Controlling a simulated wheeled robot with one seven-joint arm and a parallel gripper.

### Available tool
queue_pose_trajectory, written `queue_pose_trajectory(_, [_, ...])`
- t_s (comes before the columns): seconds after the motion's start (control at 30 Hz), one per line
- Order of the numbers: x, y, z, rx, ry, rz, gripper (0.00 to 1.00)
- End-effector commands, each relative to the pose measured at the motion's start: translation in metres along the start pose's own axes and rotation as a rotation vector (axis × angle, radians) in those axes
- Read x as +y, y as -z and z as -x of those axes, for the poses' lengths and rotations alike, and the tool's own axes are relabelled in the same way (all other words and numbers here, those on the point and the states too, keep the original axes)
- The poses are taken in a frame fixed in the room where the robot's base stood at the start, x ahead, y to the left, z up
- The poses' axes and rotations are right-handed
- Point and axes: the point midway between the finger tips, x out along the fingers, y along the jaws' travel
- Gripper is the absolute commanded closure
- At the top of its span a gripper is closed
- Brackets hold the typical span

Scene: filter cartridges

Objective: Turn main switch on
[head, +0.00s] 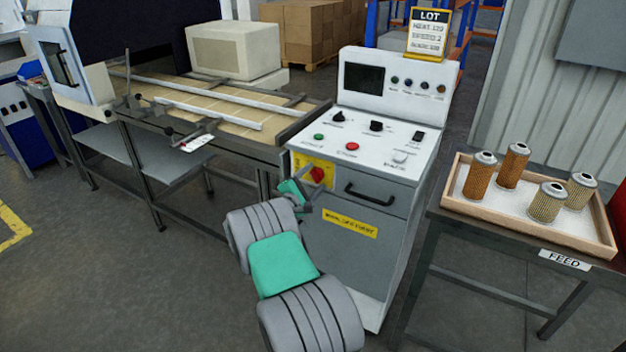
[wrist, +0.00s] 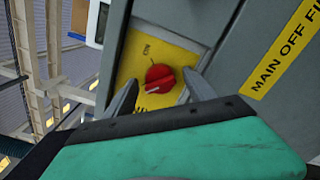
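The main switch is a red rotary knob (head: 318,174) on a yellow plate (head: 326,164), on the upper left of the grey control cabinet's front. My gripper (head: 306,197) is in front of the switch. In the wrist view my gripper (wrist: 163,88) is open, one finger on each side of the knob; I see no clear contact.
The cabinet (head: 350,262) has a black handle (head: 370,194) right of the switch and a yellow label (head: 350,223) below. A feed table with a wooden tray (head: 530,233) of filter cartridges stands right. A conveyor bench (head: 262,140) stands left. The floor at left is clear.

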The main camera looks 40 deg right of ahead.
Motion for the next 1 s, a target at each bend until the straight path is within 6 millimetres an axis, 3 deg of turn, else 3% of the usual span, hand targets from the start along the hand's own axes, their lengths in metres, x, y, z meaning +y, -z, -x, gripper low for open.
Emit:
queue_pose_trajectory(0.7, [0.0001,-0.0002,0.0004,0.0,0.001,-0.001,0.96])
queue_pose_trajectory(1.0, [-0.0009,0.0004,0.0003,-0.001,0.0,-0.029,0.97])
